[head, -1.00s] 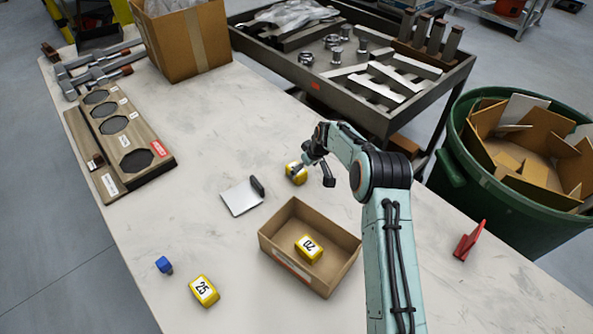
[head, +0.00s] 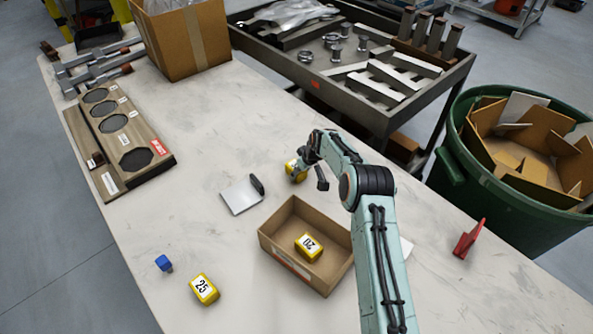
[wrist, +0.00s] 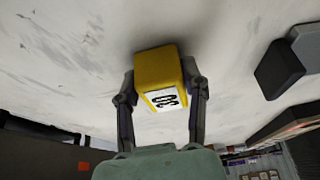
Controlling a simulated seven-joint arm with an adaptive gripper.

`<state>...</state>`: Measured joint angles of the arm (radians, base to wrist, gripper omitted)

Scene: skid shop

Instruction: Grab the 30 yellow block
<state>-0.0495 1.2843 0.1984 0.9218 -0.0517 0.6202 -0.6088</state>
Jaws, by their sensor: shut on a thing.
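The yellow block marked 30 (wrist: 157,72) is between the two fingers of my gripper (wrist: 160,90) in the wrist view, with its white number label facing the camera. My gripper is shut on it. In the head view the same block (head: 292,170) shows partly behind my gripper (head: 306,174), at the far side of the table beyond the cardboard tray. Whether it touches the table is hard to tell. A yellow block marked 20 (head: 308,247) lies in the open cardboard tray (head: 277,232). A yellow block marked 25 (head: 204,289) lies on the table at the front left.
A metal plate with a dark grip (head: 240,196) lies left of my gripper. A blue knob (head: 164,263) is near the 25 block. A wooden gauge board (head: 120,140) and a tall cardboard box (head: 185,45) stand farther left. A red stand (head: 469,239) is at right.

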